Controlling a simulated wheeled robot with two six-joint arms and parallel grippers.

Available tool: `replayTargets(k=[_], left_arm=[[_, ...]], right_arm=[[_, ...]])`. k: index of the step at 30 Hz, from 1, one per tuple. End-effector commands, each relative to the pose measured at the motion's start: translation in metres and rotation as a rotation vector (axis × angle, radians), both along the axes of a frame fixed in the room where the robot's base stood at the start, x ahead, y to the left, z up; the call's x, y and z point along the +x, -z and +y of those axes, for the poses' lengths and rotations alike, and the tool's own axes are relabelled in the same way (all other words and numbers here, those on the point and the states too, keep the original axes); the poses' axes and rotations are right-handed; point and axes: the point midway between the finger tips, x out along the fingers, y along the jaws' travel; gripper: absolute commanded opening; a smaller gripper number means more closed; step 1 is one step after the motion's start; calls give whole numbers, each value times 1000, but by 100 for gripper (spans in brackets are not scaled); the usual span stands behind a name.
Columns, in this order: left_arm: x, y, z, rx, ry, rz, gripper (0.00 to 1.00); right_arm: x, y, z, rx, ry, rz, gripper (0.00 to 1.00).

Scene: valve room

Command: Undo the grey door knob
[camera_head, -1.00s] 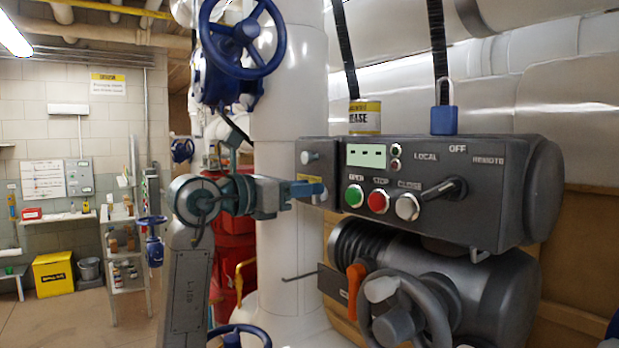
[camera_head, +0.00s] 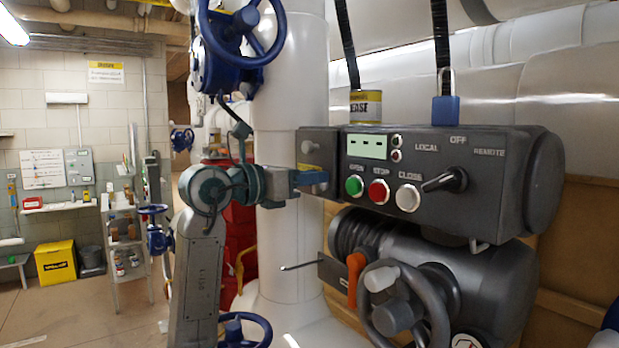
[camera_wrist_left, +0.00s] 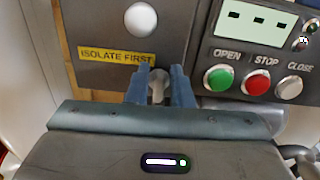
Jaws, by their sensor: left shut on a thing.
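A dark grey door panel (camera_head: 322,140) is at the left end of the grey control box. A round light grey knob (camera_head: 308,147) sits on its upper part and stands free; it also shows in the wrist view (camera_wrist_left: 141,19). A second, lower grey knob (camera_wrist_left: 157,84) is beside the yellow "ISOLATE FIRST" label (camera_wrist_left: 117,55). My left gripper (camera_head: 318,181) reaches the panel from the left. Its blue fingers (camera_wrist_left: 160,88) are shut on the lower knob, one on each side. In the head view the fingers hide this knob. My right gripper is not in view.
Green (camera_head: 354,186), red (camera_head: 378,191) and white (camera_head: 409,197) buttons and a black selector lever (camera_head: 445,181) are right of the panel. A grey handwheel (camera_head: 391,308) and orange lever (camera_head: 355,275) are below. A white pipe (camera_head: 290,120) stands behind my gripper.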

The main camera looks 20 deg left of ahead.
Motion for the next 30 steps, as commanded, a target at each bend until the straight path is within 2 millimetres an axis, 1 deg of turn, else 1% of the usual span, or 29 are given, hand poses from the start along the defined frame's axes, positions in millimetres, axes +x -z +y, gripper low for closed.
replayTargets(k=[8,30], left_arm=[[2,0,3,-133,-1,103,0],[8,5,10,-683,0,533,0]], right_arm=[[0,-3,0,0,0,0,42],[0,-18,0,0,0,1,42]])
